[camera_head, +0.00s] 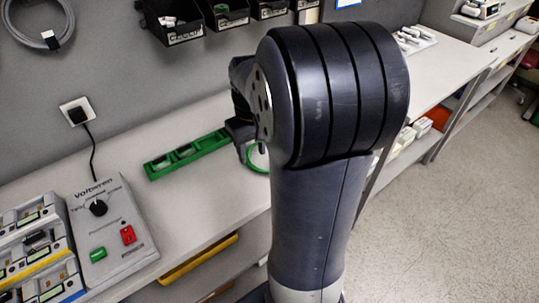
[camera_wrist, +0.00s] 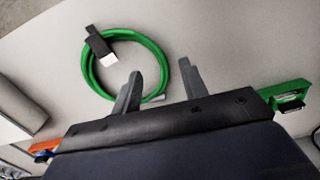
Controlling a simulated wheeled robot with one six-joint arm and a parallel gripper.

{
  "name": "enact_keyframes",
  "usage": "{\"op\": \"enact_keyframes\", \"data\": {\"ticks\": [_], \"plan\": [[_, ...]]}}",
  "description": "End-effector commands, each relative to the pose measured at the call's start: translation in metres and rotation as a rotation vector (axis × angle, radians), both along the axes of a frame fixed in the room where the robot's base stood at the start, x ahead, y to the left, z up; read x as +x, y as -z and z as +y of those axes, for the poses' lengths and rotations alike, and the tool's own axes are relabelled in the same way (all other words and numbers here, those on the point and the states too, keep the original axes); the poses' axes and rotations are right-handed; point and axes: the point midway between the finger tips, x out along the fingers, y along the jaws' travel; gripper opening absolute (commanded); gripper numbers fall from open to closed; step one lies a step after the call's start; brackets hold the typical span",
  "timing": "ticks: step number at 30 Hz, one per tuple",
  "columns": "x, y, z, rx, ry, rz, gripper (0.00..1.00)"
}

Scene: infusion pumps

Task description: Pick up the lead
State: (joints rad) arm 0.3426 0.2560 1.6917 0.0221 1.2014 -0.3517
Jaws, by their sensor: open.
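The lead is a green coiled cable (camera_wrist: 158,46) with a black plug (camera_wrist: 98,42) that has a pale end. In the wrist view it lies on the light bench top (camera_wrist: 225,40), just beyond my fingertips. My gripper (camera_wrist: 160,78) is open, with its two grey fingers apart and nothing seen between their tips but the coil's near part. Whether the fingers touch the lead I cannot tell. In the head view a small part of the green coil (camera_head: 257,158) shows beside my arm, which hides the rest.
A green tray (camera_head: 187,154) with dark items lies on the bench left of my arm. A grey control box (camera_head: 108,228) with a knob and several pump-like devices (camera_head: 38,250) stand at the lower left. Black bins (camera_head: 172,22) and a grey cable coil (camera_head: 40,38) hang on the wall.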

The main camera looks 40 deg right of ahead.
Motion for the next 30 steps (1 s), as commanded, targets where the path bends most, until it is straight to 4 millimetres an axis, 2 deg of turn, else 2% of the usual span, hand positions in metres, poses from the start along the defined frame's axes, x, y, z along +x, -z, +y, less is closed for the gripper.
{"op": "enact_keyframes", "data": {"ticks": [3,7,16,30], "plan": [[0.003,0.020,0.001,0.002,0.000,0.005,0.41],[0.003,0.036,0.001,0.001,0.000,0.003,0.41],[0.003,0.041,0.001,0.000,0.000,0.000,0.41],[0.003,0.041,0.001,0.000,0.000,0.000,0.04]]}}
